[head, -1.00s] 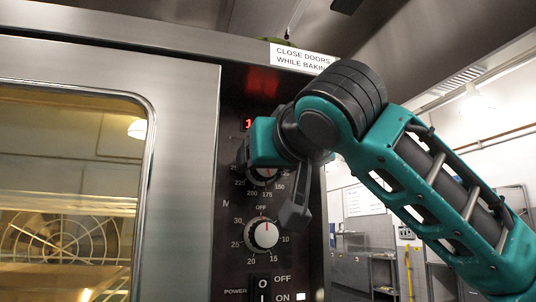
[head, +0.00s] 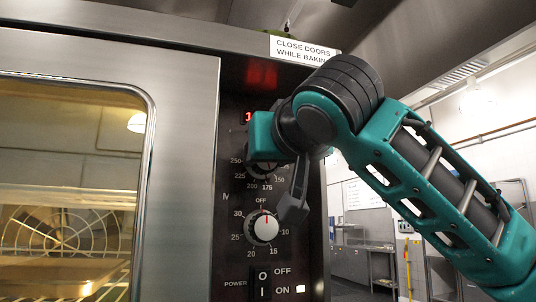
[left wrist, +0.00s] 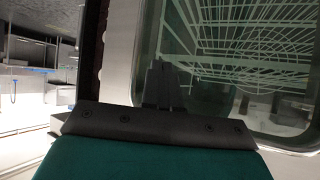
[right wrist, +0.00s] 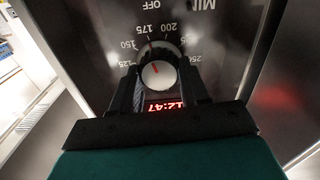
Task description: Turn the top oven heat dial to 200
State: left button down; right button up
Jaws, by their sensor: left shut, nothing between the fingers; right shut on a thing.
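The top heat dial shows in the right wrist view as a round pale knob (right wrist: 158,75) with a red pointer mark, seen upside down. Its scale carries 125, 150, 175, 200 and 250. My left gripper (left wrist: 163,85) is shut and empty, in front of the oven door glass.
Below the heat dial are the timer dial (head: 266,229) and the power switch (head: 263,283). The oven door (head: 180,150) fills the left side. Open room with shelving (head: 370,250) lies at the right.

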jog(key=shift+f, duration=0.1)
jog(key=shift+d+m+b, duration=0.1)
jog(key=shift+m+b, duration=1.7)
jog(key=shift+m, duration=1.6)
jog(key=o, duration=1.1)
jog(key=shift+c, duration=0.2)
